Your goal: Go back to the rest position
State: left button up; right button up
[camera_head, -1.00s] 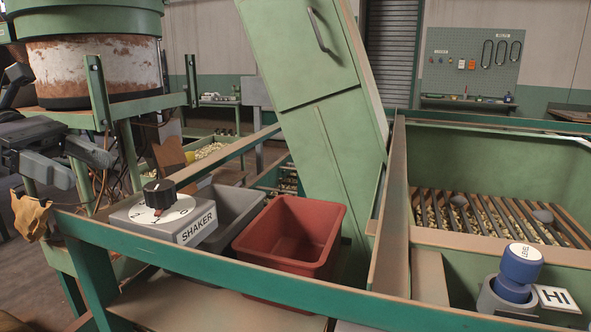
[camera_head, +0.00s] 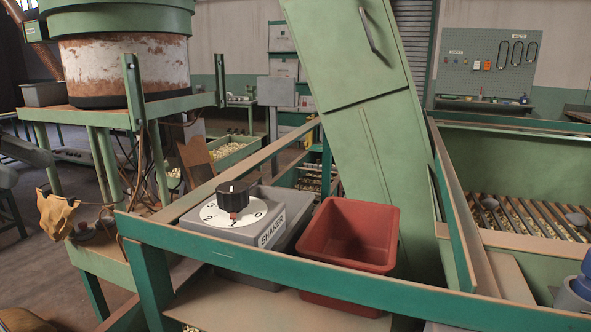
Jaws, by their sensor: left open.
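My left gripper (camera_head: 19,164) shows only in part at the left edge of the head view. Its grey fingers are apart with nothing seen between them. It is well to the left of the grey shaker box (camera_head: 262,220) and touches nothing that I can see. The box has a black knob (camera_head: 233,195) on a white dial, and the knob's red mark is by the 1.
A red bin (camera_head: 350,238) stands right of the shaker box, behind a green rail (camera_head: 300,262). A tan cloth or glove (camera_head: 55,214) hangs at the left. A round drum (camera_head: 125,65) stands at the back left.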

pick_arm(q)
jog(key=w+d+f+n+t+h, duration=0.2)
jog(key=w+d+f+n+t, duration=0.1)
jog(key=f+n, duration=0.3)
jog(key=w+d+f+n+t+h, duration=0.2)
jog(key=w+d+f+n, duration=0.15)
jog(key=f, duration=0.35)
notch_tip(320, 180, down, 13)
jog(key=s+n+t+y, duration=0.2)
jog(key=n+t+y, duration=0.35)
jog(key=n, duration=0.85)
jog(key=s+a+f+n+g+y, duration=0.2)
jog(key=s+f+n+y, duration=0.3)
jog(key=s+f+n, duration=0.6)
jog(key=s+a+f+n+g+y, duration=0.15)
jog(key=s+f+n+y, duration=0.4)
jog(key=s+f, duration=0.55)
jog(key=d+f+n+t+h+p, duration=0.1)
jog(key=d+f+n, duration=0.2)
jog(key=d+n, duration=0.6)
jog(key=shift+d+n+p, duration=0.4)
jog(key=shift+d, duration=3.4)
